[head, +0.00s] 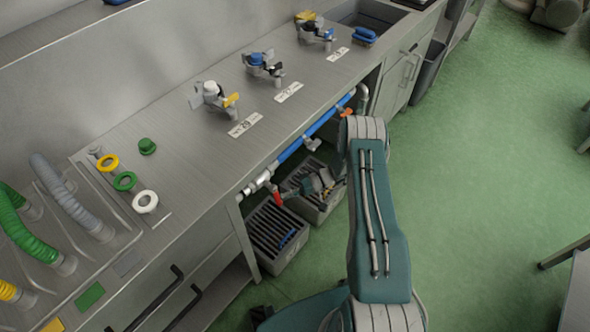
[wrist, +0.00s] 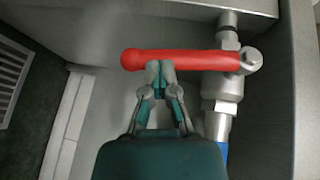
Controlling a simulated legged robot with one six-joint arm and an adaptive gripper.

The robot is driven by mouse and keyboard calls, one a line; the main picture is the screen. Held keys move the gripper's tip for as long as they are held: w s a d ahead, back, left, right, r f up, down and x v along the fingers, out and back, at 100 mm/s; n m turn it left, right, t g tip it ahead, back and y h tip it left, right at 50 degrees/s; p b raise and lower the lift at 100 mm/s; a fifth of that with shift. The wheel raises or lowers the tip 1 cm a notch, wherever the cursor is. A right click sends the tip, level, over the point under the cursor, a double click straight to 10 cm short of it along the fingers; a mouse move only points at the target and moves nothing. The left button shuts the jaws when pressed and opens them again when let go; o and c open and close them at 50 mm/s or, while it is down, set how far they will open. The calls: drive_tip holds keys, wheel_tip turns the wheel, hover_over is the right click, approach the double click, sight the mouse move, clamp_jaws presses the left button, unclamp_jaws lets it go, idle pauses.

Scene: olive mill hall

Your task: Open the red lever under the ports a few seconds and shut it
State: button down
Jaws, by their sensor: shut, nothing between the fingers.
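The red lever (wrist: 185,60) lies across the picture in the wrist view, crosswise to the pipe of its metal valve (wrist: 222,90). In the head view, the red lever (head: 277,198) shows small under the counter edge, hanging below the pipe. My gripper (wrist: 160,67) is shut and empty. Its tips overlap the lever's lower edge left of its middle; I cannot tell if they touch. In the head view my gripper (head: 312,187) is under the counter, partly hidden by my arm. The yellow, green and white ring ports (head: 124,181) are on the counter at left.
A blue pipe (head: 320,123) runs below the counter edge. Grey slotted crates (head: 270,238) stand on the floor beneath. Several taps, one with a white knob (head: 211,88), line the counter top. Green floor (head: 470,150) is open at right.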

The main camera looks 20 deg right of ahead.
drive_tip(key=shift+s+a+f, duration=0.3)
drive_tip(key=shift+s+a, duration=0.05)
drive_tip(key=shift+a, duration=0.2)
idle(0.4)
